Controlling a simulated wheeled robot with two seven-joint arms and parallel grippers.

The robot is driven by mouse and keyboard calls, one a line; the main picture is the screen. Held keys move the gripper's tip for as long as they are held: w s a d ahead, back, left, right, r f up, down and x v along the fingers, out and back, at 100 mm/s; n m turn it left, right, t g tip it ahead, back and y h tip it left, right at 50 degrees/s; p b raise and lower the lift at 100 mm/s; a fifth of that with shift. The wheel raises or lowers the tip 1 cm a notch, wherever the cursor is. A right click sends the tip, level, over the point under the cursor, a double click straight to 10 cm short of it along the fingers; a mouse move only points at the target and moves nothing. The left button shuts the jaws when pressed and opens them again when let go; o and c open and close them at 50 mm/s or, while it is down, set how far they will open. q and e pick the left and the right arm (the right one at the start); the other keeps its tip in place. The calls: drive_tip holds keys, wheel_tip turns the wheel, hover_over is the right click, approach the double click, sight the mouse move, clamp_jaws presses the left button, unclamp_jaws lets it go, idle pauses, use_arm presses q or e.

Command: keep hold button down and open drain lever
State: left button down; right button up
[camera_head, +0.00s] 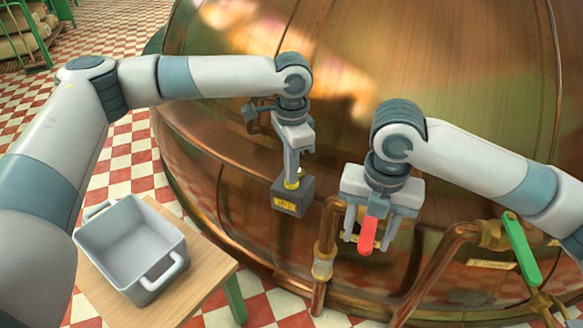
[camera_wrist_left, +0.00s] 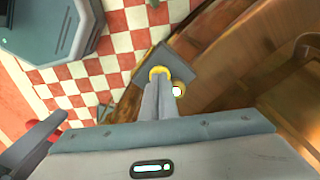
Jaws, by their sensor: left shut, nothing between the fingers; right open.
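The hold button is a yellow-rimmed button on a dark box (camera_head: 291,201) with a yellow label, in front of the copper kettle. My left gripper (camera_head: 291,182) is shut and empty, its fingertips down at the yellow ring. In the left wrist view the closed fingertips (camera_wrist_left: 159,82) meet the yellow ring (camera_wrist_left: 160,71) on the box (camera_wrist_left: 178,60); how far the button is pressed is hidden. A red lever handle (camera_head: 367,236) hangs between the fingers of my open right gripper (camera_head: 370,230); contact is unclear. A green lever (camera_head: 522,248) stands on a pipe at right.
The large copper kettle (camera_head: 400,60) fills the background. Copper pipes (camera_head: 435,265) run below and right of my right gripper. A grey two-handled tub (camera_head: 130,248) stands on a wooden table (camera_head: 195,290) at lower left. A small white light (camera_wrist_left: 177,91) shows beside my left fingertips.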

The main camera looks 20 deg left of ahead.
use_arm(q)
drive_tip(key=shift+f, duration=0.1)
use_arm(e)
clamp_jaws()
drive_tip(key=shift+d, duration=0.1)
drive_tip(key=shift+w+d+n, duration=0.15)
drive_tip(key=shift+d+n, duration=0.85)
drive_tip(key=shift+n, duration=0.2)
drive_tip(key=shift+w+d+n, duration=0.2)
drive_tip(key=shift+d+n, duration=0.35)
drive_tip(key=shift+n, duration=0.05)
drive_tip(key=shift+w+d+n, duration=0.15)
drive_tip(key=shift+d+n, duration=0.35)
drive_tip(key=shift+n, duration=0.1)
